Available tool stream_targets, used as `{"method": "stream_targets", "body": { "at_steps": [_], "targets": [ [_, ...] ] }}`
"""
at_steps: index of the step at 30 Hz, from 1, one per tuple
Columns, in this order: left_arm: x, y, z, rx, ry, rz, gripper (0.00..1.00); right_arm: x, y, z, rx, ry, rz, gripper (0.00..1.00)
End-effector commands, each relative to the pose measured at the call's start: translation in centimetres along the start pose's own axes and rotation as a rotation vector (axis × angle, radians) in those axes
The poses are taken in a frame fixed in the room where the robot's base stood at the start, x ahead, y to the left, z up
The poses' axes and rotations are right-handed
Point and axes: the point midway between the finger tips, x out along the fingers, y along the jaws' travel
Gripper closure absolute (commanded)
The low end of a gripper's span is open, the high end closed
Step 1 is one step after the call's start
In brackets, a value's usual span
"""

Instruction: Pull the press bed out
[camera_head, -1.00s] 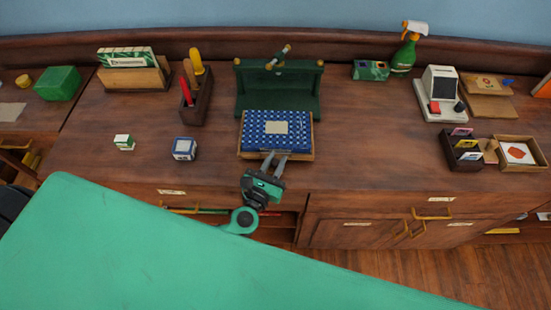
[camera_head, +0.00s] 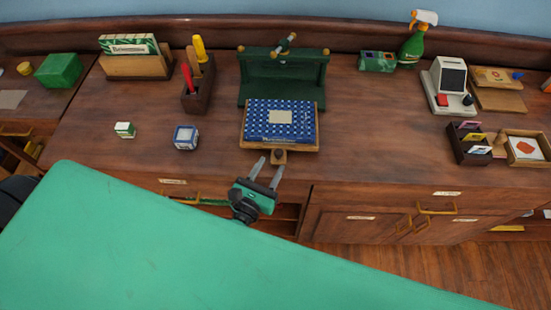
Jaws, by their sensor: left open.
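The press (camera_head: 284,92) is a dark green frame with a screw handle on top, standing at the back of the wooden counter. Its wooden bed (camera_head: 312,149) sticks out at the front, with a blue patterned book (camera_head: 280,121) with a pale label lying on it. A small wooden tab with a dark round knob (camera_head: 278,156) shows at the bed's front edge. My left gripper (camera_head: 267,172) is open and empty, its two fingers apart just in front of the knob and a little below it. I cannot tell if a finger touches the tab. My right gripper is not in view.
A small blue and white box (camera_head: 186,138) and a green and white box (camera_head: 124,130) stand left of the press. A tool holder (camera_head: 198,92) stands behind them. The counter right of the press is clear up to a dark card tray (camera_head: 468,146).

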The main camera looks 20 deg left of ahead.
Motion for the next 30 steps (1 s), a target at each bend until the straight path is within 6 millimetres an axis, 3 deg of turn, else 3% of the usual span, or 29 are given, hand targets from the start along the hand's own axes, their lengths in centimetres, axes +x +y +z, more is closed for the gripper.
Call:
{"method": "stream_targets", "body": {
  "at_steps": [4, 12, 18, 30],
  "targets": [
    [-3.0, 0.0, -0.5, 0.000, 0.002, -0.002, 0.59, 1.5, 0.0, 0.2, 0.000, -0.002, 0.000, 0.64],
    [-6.7, 0.0, -0.3, 0.002, 0.001, 0.000, 0.59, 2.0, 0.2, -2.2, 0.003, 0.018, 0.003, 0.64],
    [-7.6, 0.0, 0.0, 0.000, 0.000, 0.000, 0.59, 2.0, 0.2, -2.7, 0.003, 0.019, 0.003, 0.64],
    [-7.7, 0.0, 0.0, 0.000, 0.000, 0.000, 0.59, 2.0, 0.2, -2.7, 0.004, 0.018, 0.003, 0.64]
  ]
}}
